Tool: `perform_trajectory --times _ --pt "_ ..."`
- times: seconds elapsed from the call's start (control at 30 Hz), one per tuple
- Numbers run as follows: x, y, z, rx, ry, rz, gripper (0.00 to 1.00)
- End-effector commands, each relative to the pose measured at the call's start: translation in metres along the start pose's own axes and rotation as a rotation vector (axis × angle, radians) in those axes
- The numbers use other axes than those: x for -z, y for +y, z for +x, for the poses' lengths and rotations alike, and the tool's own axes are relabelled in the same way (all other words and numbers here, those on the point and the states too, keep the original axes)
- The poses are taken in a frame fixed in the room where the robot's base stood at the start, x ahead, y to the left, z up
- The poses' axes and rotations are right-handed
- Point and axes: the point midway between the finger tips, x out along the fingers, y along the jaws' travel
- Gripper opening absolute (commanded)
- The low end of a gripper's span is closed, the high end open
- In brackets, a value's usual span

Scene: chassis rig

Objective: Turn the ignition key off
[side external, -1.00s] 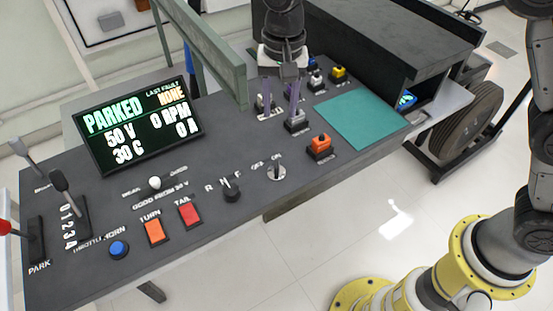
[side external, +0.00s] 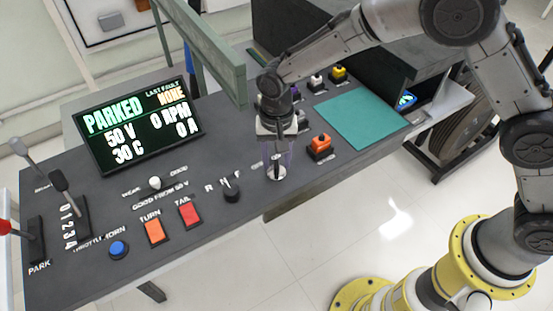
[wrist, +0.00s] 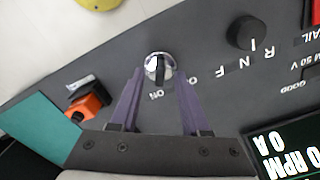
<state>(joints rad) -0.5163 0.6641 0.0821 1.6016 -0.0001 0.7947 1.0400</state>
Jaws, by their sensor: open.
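The ignition key (wrist: 158,68) is a black bar on a round silver switch, set in the dark console. In the wrist view the bar runs roughly up and down, with an upside-down ON label below it. The switch also shows in the side view (side external: 277,175), partly covered by my gripper. My gripper (wrist: 160,78) points down over the switch, its two purple fingers apart on either side of the key. It is open and holds nothing. I cannot tell from these views how far the fingertips are above the console.
A black selector knob (side external: 231,188) marked R N F stands beside the switch. An orange switch (side external: 320,146) and a teal pad (side external: 360,120) lie on the other side. A display (side external: 137,125) reads PARKED, 50 V, 0 RPM. A green-grey frame (side external: 205,55) rises behind.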

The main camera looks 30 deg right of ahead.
Motion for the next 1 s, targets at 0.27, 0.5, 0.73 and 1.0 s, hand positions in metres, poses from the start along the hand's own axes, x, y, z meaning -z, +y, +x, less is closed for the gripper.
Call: perform_trajectory --times 0.27,0.5,0.73,1.0 --pt "0.0 0.0 0.008 0.001 0.001 0.0 0.46" --pt "0.0 0.0 0.0077 0.001 0.001 0.0 0.28" --pt "0.0001 0.0 0.0075 0.001 0.001 0.0 0.0" --pt "0.0001 0.0 0.0073 0.001 0.001 -0.003 0.0"
